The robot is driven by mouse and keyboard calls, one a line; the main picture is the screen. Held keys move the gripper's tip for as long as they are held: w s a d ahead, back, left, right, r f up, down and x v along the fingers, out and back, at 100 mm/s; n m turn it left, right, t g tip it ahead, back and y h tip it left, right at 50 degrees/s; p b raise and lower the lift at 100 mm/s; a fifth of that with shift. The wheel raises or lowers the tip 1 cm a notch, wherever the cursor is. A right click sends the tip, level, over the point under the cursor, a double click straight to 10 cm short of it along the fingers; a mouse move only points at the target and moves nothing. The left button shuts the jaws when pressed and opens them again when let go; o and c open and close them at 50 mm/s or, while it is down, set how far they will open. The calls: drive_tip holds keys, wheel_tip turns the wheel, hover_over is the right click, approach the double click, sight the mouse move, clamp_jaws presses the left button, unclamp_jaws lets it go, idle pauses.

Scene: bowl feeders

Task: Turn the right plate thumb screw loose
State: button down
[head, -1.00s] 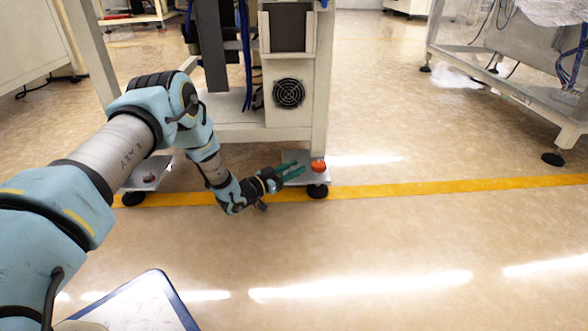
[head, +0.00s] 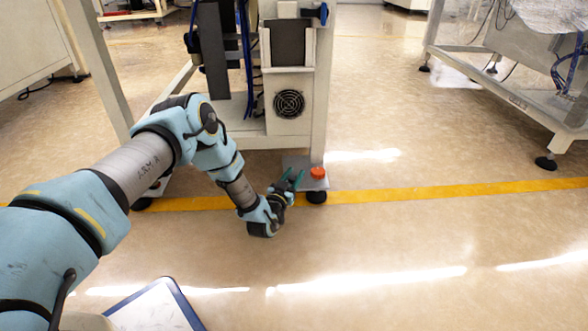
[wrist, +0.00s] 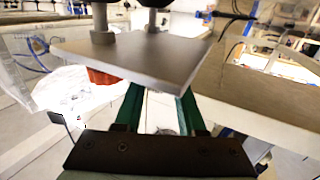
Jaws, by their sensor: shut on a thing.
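The right plate (head: 314,184) is a flat grey foot plate at the base of the machine frame's right leg, with an orange-red knob (head: 317,172) standing on it. My gripper (head: 291,179) has green fingers and reaches over the plate, left of this knob. In the wrist view the plate (wrist: 150,52) hides the tips of my gripper's fingers, and the red knob (wrist: 100,77) shows beside them, apart from them. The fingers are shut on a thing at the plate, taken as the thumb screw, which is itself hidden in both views.
A black foot (head: 316,197) is under the plate. The machine frame's white leg (head: 321,100) rises above, with a fan panel (head: 289,103) left of it. A yellow floor line (head: 430,193) runs past. The floor to the right is clear up to another table (head: 500,85).

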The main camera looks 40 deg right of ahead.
drive_tip(key=n+t+y, duration=0.1)
drive_tip(key=t, duration=0.1)
drive_tip(key=n+t+y+p, duration=0.1)
drive_tip(key=shift+s+n+t, duration=0.15)
drive_tip(key=shift+n+t, duration=0.25)
drive_tip(key=n+t+y, duration=0.2)
drive_tip(key=t+y, duration=0.1)
drive_tip(key=shift+f+n+y, duration=0.1)
drive_tip(key=shift+n+y, duration=0.2)
drive_tip(key=shift+n, duration=0.1)
drive_tip(key=n+t+y, duration=0.2)
drive_tip(key=n+y, duration=0.1)
drive_tip(key=y, duration=0.1)
drive_tip(key=shift+f+b, duration=0.1)
drive_tip(key=shift+b, duration=0.3)
drive_tip(key=shift+n+t+y+b, duration=0.55)
drive_tip(key=shift+n+y, duration=0.25)
drive_tip(key=shift+y, duration=0.9)
drive_tip(key=c, duration=0.5)
unclamp_jaws()
drive_tip(key=shift+n, duration=0.3)
drive_tip(key=shift+r, duration=0.2)
